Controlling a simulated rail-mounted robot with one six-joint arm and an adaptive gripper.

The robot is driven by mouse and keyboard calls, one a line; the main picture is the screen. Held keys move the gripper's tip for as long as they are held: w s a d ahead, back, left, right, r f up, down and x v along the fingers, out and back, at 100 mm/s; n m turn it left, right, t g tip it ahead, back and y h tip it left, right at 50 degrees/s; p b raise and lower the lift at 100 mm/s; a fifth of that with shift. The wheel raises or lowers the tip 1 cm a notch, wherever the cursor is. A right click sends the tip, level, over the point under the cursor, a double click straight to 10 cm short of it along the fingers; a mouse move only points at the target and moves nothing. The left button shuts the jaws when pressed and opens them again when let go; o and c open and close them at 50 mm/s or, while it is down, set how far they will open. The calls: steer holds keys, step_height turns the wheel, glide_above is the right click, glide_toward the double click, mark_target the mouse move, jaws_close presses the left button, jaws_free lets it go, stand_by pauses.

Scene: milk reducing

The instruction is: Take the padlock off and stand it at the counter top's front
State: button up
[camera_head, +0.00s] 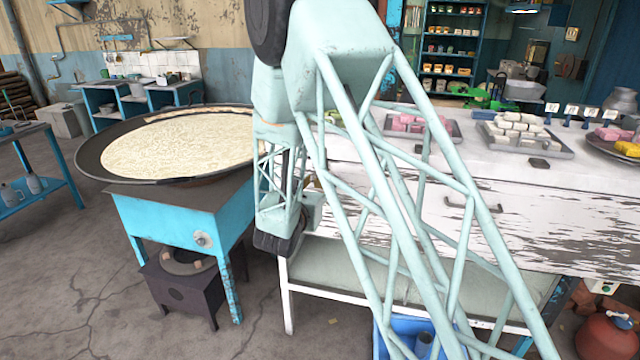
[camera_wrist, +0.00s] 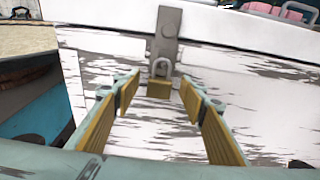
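A small padlock with a brass-coloured body (camera_wrist: 159,90) and grey shackle hangs upright from a grey metal hasp (camera_wrist: 166,35) on the front of the white counter, in the wrist view. My gripper (camera_wrist: 160,94) is open, with its yellow-padded fingers to the left and right of the padlock. I cannot tell whether the fingertips reach level with it. Nothing is between the fingers nearer to me. The white counter top (camera_head: 475,150) stretches to the right in the head view. There my arm covers the padlock and most of my gripper.
A wide pan of pale milk (camera_head: 180,145) sits on a blue stand to the left of the counter. Trays of sweets (camera_head: 522,146) stand on the counter top. A dark flat piece (camera_head: 538,163) lies by its front edge. A drawer handle (camera_head: 460,203) sticks out of the front.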

steer(key=c, duration=1)
steer(key=shift+r, duration=0.1)
steer(key=shift+r+p, duration=0.3)
steer(key=shift+r, duration=0.35)
steer(key=f+p+v, duration=0.2)
steer(key=v, duration=1.5)
steer(key=shift+s+a+f, duration=0.2)
steer(key=shift+s+f, duration=0.15)
steer(key=shift+s, duration=0.2)
